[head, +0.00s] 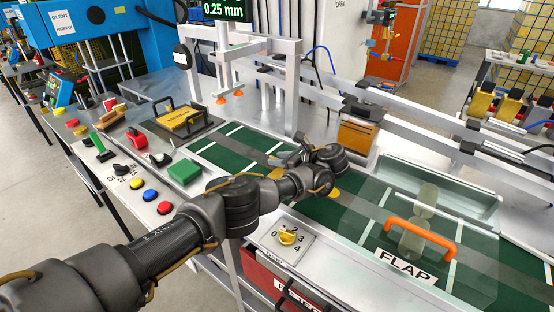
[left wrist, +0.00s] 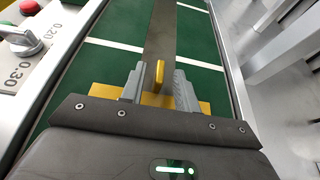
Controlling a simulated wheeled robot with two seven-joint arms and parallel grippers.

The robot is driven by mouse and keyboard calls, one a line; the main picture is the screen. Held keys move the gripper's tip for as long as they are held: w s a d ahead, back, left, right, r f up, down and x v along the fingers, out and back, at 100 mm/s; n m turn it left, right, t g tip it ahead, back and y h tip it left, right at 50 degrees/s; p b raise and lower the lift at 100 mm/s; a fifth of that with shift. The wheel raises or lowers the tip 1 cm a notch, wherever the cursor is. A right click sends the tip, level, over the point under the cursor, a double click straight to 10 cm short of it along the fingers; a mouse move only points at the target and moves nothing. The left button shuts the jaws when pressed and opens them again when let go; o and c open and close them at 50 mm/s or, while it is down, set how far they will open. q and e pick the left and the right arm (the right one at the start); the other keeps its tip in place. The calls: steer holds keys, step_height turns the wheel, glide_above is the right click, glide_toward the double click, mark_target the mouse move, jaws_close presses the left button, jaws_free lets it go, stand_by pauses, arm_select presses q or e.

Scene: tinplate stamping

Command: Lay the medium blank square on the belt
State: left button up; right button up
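The yellow blank (left wrist: 104,91), with an upright yellow tab (left wrist: 160,74), lies on or just over the green belt (left wrist: 115,62). In the head view, only yellow bits of the blank (head: 276,173) show around my left gripper (head: 284,160). In the left wrist view, the gripper's grey fingers (left wrist: 160,88) stand either side of the tab with a gap on both sides. The palm hides the blank's near part. My right gripper is not in view.
A clear flap cover with an orange handle (head: 421,235) stands over the belt at right. A dial plate (head: 288,240) sits in front. A metal frame (head: 290,90) rises behind. A yellow plate (head: 188,122) lies on a dark stand at left, near buttons and a green block (head: 184,172).

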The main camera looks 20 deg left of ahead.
arm_select(q)
steer(key=v, duration=0.6)
steer(key=shift+w+f+b, duration=0.1)
steer(key=shift+b, duration=0.2)
steer(key=p+v, duration=0.2)
steer(key=v, duration=0.2)
steer(key=shift+p, duration=0.3)
steer(key=shift+s+d+r, duration=0.25)
steer(key=shift+d+r, duration=0.05)
steer(key=shift+f, duration=0.1)
